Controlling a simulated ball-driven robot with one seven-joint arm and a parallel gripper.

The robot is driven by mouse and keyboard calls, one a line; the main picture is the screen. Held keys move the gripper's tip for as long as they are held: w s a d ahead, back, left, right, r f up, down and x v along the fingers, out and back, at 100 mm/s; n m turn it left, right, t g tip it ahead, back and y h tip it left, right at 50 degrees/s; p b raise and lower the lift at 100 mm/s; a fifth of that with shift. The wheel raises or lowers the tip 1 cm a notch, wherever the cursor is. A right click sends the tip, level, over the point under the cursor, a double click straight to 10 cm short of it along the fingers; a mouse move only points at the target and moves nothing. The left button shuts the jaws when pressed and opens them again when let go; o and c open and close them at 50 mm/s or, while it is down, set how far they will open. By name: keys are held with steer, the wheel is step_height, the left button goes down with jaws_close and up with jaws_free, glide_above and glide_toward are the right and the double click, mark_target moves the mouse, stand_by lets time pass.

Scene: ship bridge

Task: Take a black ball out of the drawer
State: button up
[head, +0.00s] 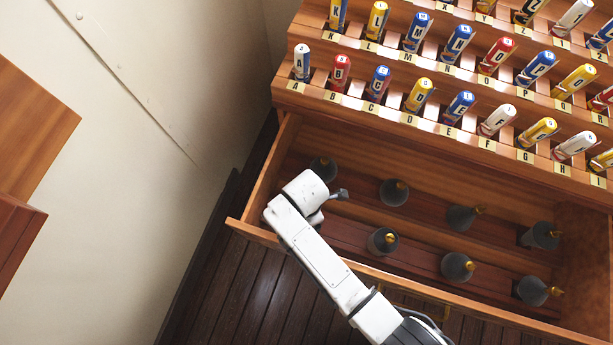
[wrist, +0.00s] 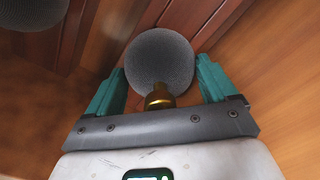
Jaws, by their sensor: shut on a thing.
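A black ball (wrist: 158,55) with a brass neck sits between the two teal fingers of my gripper (wrist: 160,76) in the wrist view. The fingers are shut on its sides. In the head view my white arm hides the gripper and this ball, near the left end of the open drawer (head: 258,190). Several other dark balls with brass tops stand in two rows in the drawer, such as the near one (head: 383,241), one further right (head: 457,267) and one at the back left (head: 323,169). Another ball (wrist: 30,12) shows at the wrist view's upper left.
Above the drawer rises a stepped wooden rack (head: 400,115) with several coloured, lettered tubes in slots. A pale wall (head: 130,140) and wooden furniture (head: 35,120) stand to the left. Dark plank floor (head: 235,290) lies open in front.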

steer(key=c, duration=0.5)
steer(key=shift+c, duration=0.2)
